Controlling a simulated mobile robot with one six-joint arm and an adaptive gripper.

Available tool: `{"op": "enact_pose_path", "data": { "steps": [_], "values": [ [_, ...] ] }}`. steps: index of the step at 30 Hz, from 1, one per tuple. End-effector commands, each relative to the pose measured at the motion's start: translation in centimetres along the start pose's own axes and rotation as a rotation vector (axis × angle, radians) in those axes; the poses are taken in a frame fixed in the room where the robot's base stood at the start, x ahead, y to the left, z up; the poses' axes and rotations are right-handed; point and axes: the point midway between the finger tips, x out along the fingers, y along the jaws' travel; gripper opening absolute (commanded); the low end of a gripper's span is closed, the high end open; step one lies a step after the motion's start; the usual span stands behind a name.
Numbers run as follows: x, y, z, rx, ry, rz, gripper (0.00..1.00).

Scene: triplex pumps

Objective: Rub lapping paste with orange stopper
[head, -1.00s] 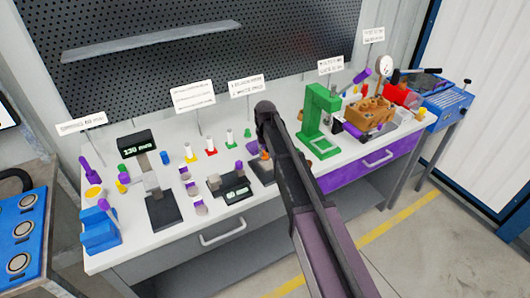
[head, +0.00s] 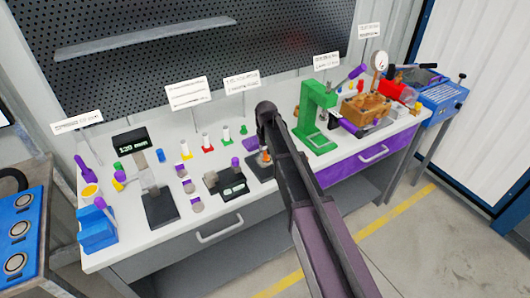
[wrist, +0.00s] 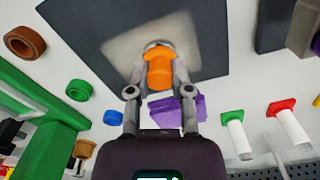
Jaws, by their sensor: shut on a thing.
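In the wrist view the orange stopper (wrist: 159,72) is held between the fingertips of my gripper (wrist: 160,78), with a grey metallic end pointing at the plate. The dark lapping plate (wrist: 95,30) lies beneath, with a pale smear of paste (wrist: 125,50) on its middle. The stopper's end is over the smear; I cannot tell whether it touches. In the head view the orange stopper (head: 266,156) shows small above the dark plate (head: 256,170), and my arm hides much of the plate.
A purple block (head: 250,143) is behind the plate. White stems on red (head: 208,151) and green (head: 227,141) bases stand behind. A drawer handle (head: 220,230) projects in front.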

Motion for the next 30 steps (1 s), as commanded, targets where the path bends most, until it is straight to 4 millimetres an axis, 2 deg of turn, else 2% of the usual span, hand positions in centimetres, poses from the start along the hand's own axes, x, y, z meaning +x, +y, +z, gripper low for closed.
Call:
{"op": "enact_pose_path", "data": {
  "steps": [8,24,30],
  "values": [
    [0.0,0.0,0.1,0.000,0.000,0.000,0.00],
    [0.3,0.9,3.0,0.001,0.000,0.000,0.00],
    [0.3,1.1,3.3,0.000,-0.001,0.000,0.00]
  ]
}}
